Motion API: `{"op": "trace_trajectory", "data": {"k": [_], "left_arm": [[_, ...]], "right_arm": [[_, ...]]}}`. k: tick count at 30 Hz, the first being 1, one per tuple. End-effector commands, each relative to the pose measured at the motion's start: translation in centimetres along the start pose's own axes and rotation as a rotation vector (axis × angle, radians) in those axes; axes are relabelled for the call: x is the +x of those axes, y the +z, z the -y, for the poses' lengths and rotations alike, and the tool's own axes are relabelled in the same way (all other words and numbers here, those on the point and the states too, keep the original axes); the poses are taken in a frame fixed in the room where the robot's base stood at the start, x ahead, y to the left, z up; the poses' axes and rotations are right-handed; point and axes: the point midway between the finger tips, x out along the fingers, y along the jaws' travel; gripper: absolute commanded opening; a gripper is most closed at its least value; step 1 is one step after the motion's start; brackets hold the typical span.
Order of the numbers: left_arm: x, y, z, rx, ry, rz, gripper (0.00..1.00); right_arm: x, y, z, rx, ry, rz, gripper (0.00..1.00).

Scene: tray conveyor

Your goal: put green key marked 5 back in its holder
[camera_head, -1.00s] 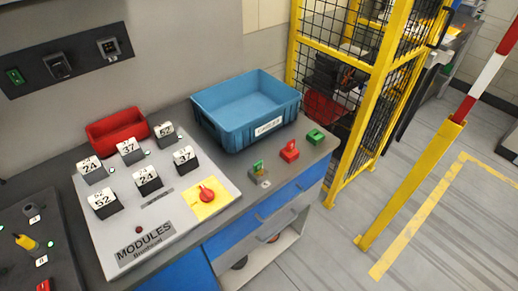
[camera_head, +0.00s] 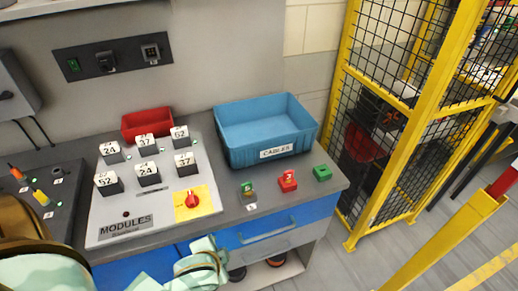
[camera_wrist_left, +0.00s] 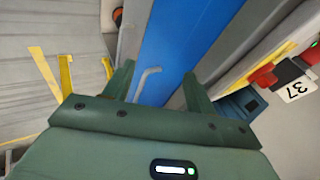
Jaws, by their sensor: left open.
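Mint-coloured parts of my arm show at the bottom of the head view. My right gripper is not in view.
A blue crate (camera_head: 240,154) labelled CABLES and a red bin (camera_head: 130,128) stand at the back. The MODULES panel (camera_head: 95,231) with numbered blocks and a red knob (camera_head: 192,200) lies left of the keys. A yellow mesh fence (camera_head: 405,150) stands right of the bench.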

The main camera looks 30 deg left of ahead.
Motion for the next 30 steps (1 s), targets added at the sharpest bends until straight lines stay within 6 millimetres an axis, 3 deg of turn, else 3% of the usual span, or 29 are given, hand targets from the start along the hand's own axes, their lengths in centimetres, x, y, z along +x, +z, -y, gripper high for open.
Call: {"op": "trace_trajectory", "data": {"k": [8,13,17,19,22,25,27,30], "left_arm": [[-0.6,-8.1,4.5,-0.034,-0.164,-0.261,0.56],[-2.5,-14.9,7.6,-0.040,-0.273,-0.507,0.56],[-6.3,-22.3,10.1,-0.005,-0.366,-0.810,0.56],[-9.9,-27.1,10.8,0.055,-0.403,-1.040,0.56],[-16.5,-33.1,9.6,0.254,-0.392,-1.419,0.56],[-21.2,-35.7,5.9,0.583,-0.260,-1.707,0.56],[-21.9,-35.5,3.1,0.866,-0.111,-1.788,0.56],[-19.4,-33.0,1.4,1.272,0.149,-1.687,0.56]], "right_arm": [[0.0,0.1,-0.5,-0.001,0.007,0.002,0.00],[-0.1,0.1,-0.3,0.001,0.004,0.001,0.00],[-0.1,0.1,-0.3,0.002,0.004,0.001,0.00],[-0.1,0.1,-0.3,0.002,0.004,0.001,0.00],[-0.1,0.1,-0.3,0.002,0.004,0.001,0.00],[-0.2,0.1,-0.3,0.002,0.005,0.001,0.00],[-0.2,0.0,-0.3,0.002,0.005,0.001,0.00],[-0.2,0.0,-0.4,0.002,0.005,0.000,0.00]]}}
